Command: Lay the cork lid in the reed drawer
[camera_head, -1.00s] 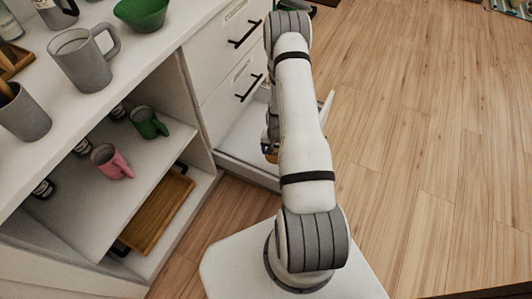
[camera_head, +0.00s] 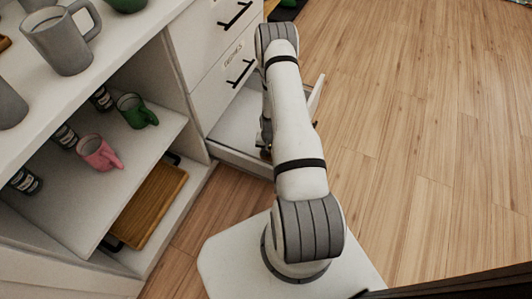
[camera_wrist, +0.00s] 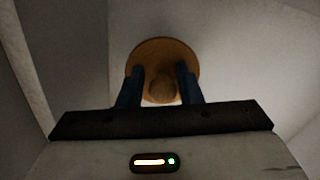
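The cork lid (camera_wrist: 162,50) is a round, brown disc with a knob in the wrist view. My gripper (camera_wrist: 161,75) has its two dark blue fingers on either side of the knob, closed on it. In the head view my arm hides most of the gripper, and only a small brownish bit of the lid shows beside it. A low white drawer (camera_head: 237,124) stands pulled out under two shut drawers, its label out of sight. My gripper is over or inside it; the exact height cannot be told. Pale walls surround the lid in the wrist view.
Left of the drawers is an open shelf unit with a pink mug (camera_head: 98,153), a green mug (camera_head: 136,111), dark jars and a wooden tray (camera_head: 150,205). A grey mug (camera_head: 62,42) stands on the counter. The wooden floor (camera_head: 420,150) at right is clear.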

